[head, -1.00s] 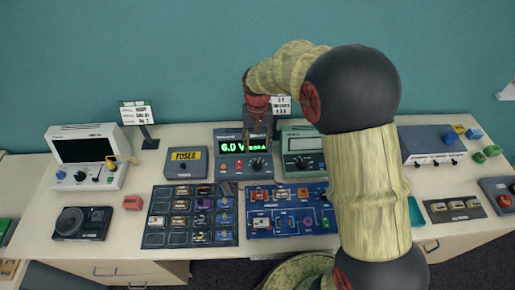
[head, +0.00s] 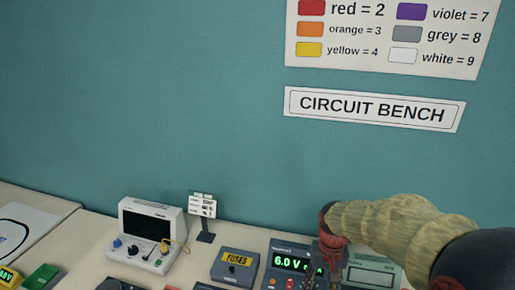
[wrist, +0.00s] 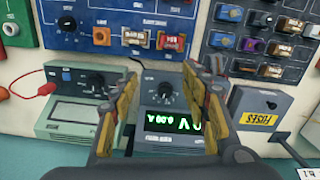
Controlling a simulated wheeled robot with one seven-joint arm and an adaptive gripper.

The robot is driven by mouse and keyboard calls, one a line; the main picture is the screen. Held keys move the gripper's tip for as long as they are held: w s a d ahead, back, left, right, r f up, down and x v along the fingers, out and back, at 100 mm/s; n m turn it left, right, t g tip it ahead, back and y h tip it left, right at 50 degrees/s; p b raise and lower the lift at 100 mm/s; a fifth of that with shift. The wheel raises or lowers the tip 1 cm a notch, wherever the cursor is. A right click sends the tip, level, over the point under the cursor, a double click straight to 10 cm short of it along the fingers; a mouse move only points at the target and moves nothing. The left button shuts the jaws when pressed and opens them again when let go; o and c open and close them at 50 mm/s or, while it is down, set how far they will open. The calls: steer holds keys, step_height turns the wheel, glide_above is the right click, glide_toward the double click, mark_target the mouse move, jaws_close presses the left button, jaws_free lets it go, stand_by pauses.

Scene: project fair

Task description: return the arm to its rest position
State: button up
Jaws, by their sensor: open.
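My arm (head: 400,226) shows in the lower right of the head view, its sleeve pale and its joint black and red. It reaches over the bench, with my gripper (head: 322,262) pointing down in front of the power supply (head: 283,263), which reads 6.0 V. In the wrist view my gripper (wrist: 165,88) is open, its two yellow-padded fingers spread apart with nothing held between them. The power supply's green display (wrist: 172,124) shows between the fingers. The lower part of my arm is outside the head view.
A yellow-labelled fuse box (head: 235,265), a small sign stand (head: 203,210) and a white oscilloscope (head: 148,238) stand left of my gripper. A green meter (head: 372,271) is close on its right. A blue circuit board (wrist: 130,35) lies nearby.

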steer(key=s+r+t+b, duration=0.3)
steer(key=s+r, duration=0.2)
steer(key=s, duration=0.4)
steer(key=s+r+n+t+b, duration=0.1)
steer(key=s+r+t+b, duration=0.2)
steer(key=s+r, duration=0.2)
steer(key=shift+s+r+b, duration=0.3)
steer(key=shift+s+r, duration=0.05)
steer(key=shift+s, duration=1.55)
